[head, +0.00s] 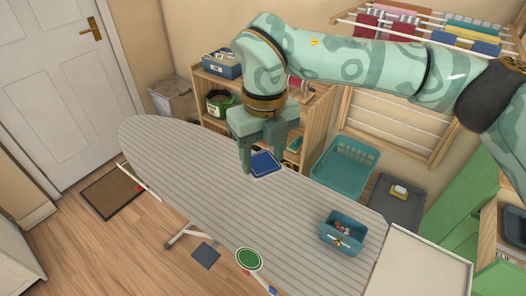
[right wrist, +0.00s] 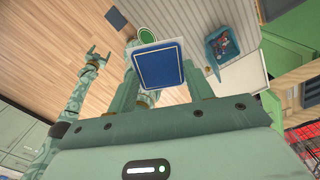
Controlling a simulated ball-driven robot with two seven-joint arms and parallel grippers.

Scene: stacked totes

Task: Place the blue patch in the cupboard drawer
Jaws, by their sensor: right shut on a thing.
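The blue patch (head: 265,164) is a flat dark blue square with a pale border. My right gripper (head: 262,158) is shut on it and holds it over the far side of the striped ironing board. In the right wrist view the patch (right wrist: 158,68) sits between the two fingers, its face to the camera. My left gripper (right wrist: 96,56) shows in that view at the upper left, open and empty, with its fingers apart. It is not in the head view. Green cupboard fronts (right wrist: 28,128) show at the lower left of the wrist view; I cannot make out an open drawer.
The ironing board (head: 190,165) fills the middle. Behind stand a wooden shelf (head: 315,110) and a teal basket (head: 343,165). A drying rack (head: 430,30) hangs at upper right.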

